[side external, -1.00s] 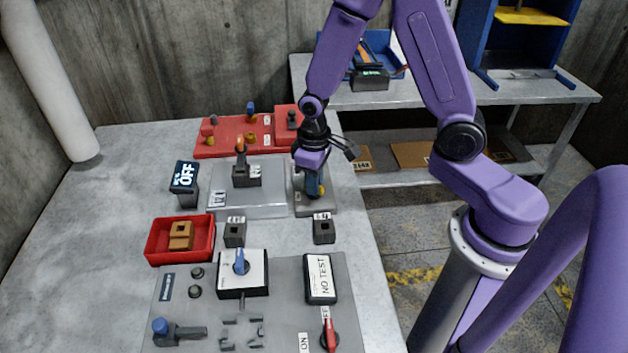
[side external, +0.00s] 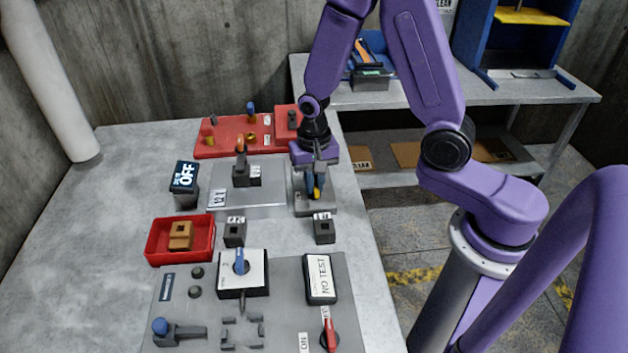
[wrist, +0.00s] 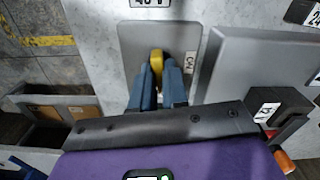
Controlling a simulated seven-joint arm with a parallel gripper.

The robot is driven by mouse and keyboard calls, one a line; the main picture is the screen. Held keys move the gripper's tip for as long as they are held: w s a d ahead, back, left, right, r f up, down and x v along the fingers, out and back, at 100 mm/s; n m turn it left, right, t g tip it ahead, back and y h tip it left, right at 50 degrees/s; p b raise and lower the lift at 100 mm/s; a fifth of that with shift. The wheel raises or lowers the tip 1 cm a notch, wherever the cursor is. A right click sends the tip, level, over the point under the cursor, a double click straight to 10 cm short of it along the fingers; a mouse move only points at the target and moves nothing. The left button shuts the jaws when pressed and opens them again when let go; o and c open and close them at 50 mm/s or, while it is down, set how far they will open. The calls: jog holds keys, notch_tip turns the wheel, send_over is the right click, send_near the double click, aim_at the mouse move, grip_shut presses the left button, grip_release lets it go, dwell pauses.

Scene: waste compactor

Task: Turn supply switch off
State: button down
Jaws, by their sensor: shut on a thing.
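My gripper (side external: 316,188) points down over a small grey plate (side external: 326,208) at the right side of the bench. Its blue-grey fingers (wrist: 158,90) are shut on a yellow piece (wrist: 156,60) standing on that plate, whose label I cannot read surely. The piece's lower part is hidden by the fingers. No readable label names the supply switch. A red-handled switch (side external: 330,337) with ON and OFF labels sits at the front right of the grey panel. A blue knob (side external: 240,264) sits on a white-topped box. A small display (side external: 184,177) reads OFF.
A red tray (side external: 152,246) is farther left. The bench's left side is clear.

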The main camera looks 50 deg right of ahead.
jog(key=shift+m, duration=1.1)
jog(key=c, duration=1.1)
grip_release()
jog(key=shift+c, duration=0.2)
jog(key=shift+r, duration=0.15)
notch_tip(320, 180, up, 17)
jog(key=shift+r, duration=0.1)
